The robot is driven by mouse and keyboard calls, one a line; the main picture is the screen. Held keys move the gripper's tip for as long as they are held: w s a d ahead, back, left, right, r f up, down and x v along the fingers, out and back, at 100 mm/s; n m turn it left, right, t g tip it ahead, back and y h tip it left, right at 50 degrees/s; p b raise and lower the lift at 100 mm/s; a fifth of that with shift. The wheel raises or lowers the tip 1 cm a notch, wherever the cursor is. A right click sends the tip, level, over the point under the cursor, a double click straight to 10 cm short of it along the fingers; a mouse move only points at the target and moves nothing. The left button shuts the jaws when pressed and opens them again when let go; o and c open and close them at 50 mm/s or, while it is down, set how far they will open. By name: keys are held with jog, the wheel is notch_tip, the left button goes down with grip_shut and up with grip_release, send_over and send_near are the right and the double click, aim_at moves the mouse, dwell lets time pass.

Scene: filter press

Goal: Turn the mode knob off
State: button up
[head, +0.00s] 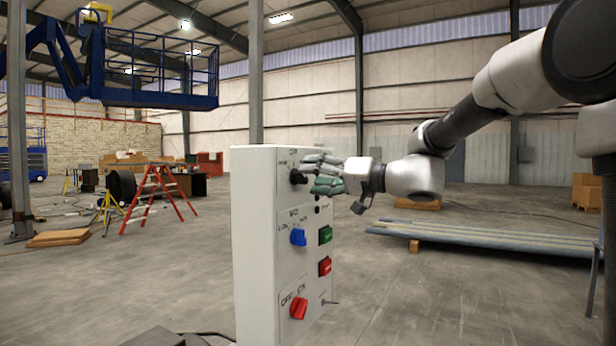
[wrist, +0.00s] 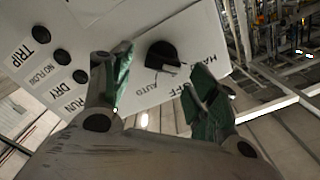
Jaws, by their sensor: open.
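A black knob (head: 298,177) sits at the top of the white control box's front. In the wrist view the black knob (wrist: 161,55) has the labels HAND, OFF and AUTO around it, partly hidden by my right finger. A light mark shows on the knob's lower edge; its exact setting is hard to tell. My gripper (head: 318,173) is open, its green-padded fingers close in front of the black knob. In the wrist view the fingertips of my gripper (wrist: 159,66) lie to either side of the knob; contact is not clear.
The control box (head: 254,245) also carries a blue knob (head: 298,237), a green button (head: 325,234), a red button (head: 324,266) and a red knob (head: 298,308). Several dark round indicators labelled TRIP, DRY and RUN (wrist: 80,76) lie left in the wrist view.

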aim_at(296, 178)
jog(key=shift+x, duration=1.25)
jog(key=shift+c, duration=0.2)
jog(key=c, duration=1)
